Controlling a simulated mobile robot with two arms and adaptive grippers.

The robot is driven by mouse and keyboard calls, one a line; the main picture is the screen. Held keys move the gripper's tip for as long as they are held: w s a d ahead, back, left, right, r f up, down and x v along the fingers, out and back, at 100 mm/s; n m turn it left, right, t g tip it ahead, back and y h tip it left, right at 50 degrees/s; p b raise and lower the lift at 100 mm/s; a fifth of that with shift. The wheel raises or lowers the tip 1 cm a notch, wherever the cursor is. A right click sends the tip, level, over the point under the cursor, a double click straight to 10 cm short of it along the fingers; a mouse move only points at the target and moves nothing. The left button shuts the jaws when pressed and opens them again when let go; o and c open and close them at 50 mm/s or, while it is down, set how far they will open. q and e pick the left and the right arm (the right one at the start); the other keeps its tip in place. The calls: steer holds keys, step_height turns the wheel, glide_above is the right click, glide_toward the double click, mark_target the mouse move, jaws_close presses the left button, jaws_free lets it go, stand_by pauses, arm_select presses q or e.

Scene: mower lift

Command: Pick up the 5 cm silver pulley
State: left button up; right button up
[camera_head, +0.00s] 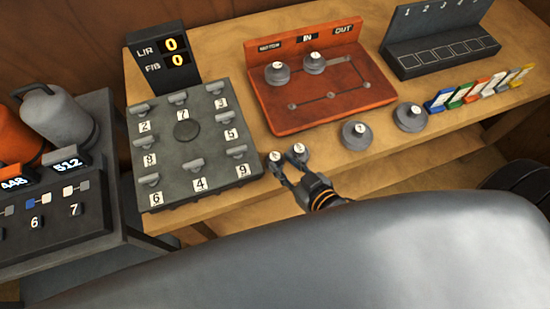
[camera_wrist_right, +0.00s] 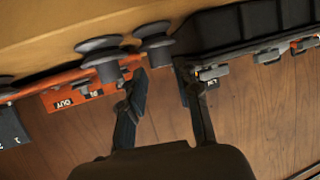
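Several silver-grey pulleys with small white labels are in the head view; the labels are too small to read, so I cannot tell which is 5 cm. Two small pulleys, a left one (camera_head: 275,156) and a right one (camera_head: 299,148), stand at the table's front edge. Two larger ones (camera_head: 357,134) (camera_head: 410,116) stand to their right. My right gripper (camera_head: 285,168) is open and empty at the two small pulleys. In the right wrist view, its spread fingers (camera_wrist_right: 162,72) point toward a pulley (camera_wrist_right: 155,40), with another pulley (camera_wrist_right: 98,48) beside it. My left gripper is out of view.
A red board (camera_head: 320,115) carrying two pulleys stands behind on the wooden table (camera_head: 225,58). A dark numbered panel (camera_head: 185,165) is close on the left, below a display (camera_head: 163,55). Coloured cards (camera_head: 480,88) and a black rack (camera_head: 440,52) are at right.

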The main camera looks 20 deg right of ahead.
mark_target(275, 157)
steer(key=p+x, duration=0.1)
steer(key=x, duration=0.3)
steer(key=shift+w+a, duration=0.15)
steer(key=shift+w, duration=0.15)
jaws_close()
